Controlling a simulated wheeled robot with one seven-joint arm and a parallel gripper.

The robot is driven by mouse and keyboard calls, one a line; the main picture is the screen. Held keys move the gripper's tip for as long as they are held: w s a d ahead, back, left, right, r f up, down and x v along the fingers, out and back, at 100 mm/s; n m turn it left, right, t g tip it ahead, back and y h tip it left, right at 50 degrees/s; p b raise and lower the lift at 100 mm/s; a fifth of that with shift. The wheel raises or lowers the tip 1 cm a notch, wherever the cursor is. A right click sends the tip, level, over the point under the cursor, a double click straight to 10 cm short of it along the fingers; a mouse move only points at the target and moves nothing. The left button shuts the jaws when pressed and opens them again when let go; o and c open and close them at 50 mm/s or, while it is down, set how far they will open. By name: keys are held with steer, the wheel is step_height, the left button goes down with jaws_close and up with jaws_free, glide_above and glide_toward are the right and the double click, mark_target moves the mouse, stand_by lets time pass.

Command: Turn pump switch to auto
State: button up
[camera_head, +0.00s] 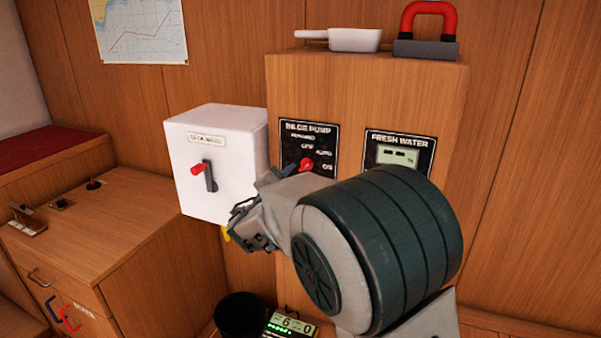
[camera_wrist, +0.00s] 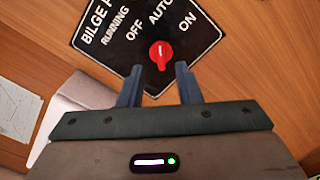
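The bilge pump panel (camera_head: 291,133) is a black plate with white lettering on the wooden cabinet. Its red switch knob (camera_head: 306,164) sits below the OFF and AUTO labels. In the wrist view the panel (camera_wrist: 112,42) is tilted and the knob (camera_wrist: 161,55) stands upright in the picture, a pale mark on it; its long axis runs roughly towards AUTO, but I cannot tell its exact setting. My gripper (camera_wrist: 159,72) is open, with the knob in line with the gap between its fingertips; contact is not visible. In the head view my gripper (camera_head: 278,178) is left of and below the knob.
A white switch box (camera_head: 235,140) with a red-handled lever (camera_head: 209,176) is just left. A fresh water panel (camera_head: 398,150) is right. A dark bin (camera_head: 240,314) stands below.

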steer(key=v, duration=0.9)
steer(key=s+d+f+m+g+h+p, duration=0.1)
steer(key=s+d+m+g+p, duration=0.1)
steer(key=s+d+m+g, duration=0.3)
steer(key=s+d+m+g+p, duration=0.1)
steer(key=s+d+m+g, duration=0.1)
steer(key=d, duration=0.6)
steer(key=s+d+f+m+g+h+p, duration=0.1)
steer(key=s+d+m+g+p, duration=0.1)
steer(key=s+d+m+g, duration=0.3)
steer(key=s+m+g+y+p, duration=0.1)
steer(key=s+m+y+p, duration=0.5)
steer(key=s, duration=0.7)
steer(key=shift+d+r+m+g+y, duration=0.4)
steer(key=shift+m+y, duration=1)
steer(key=shift+m, duration=1)
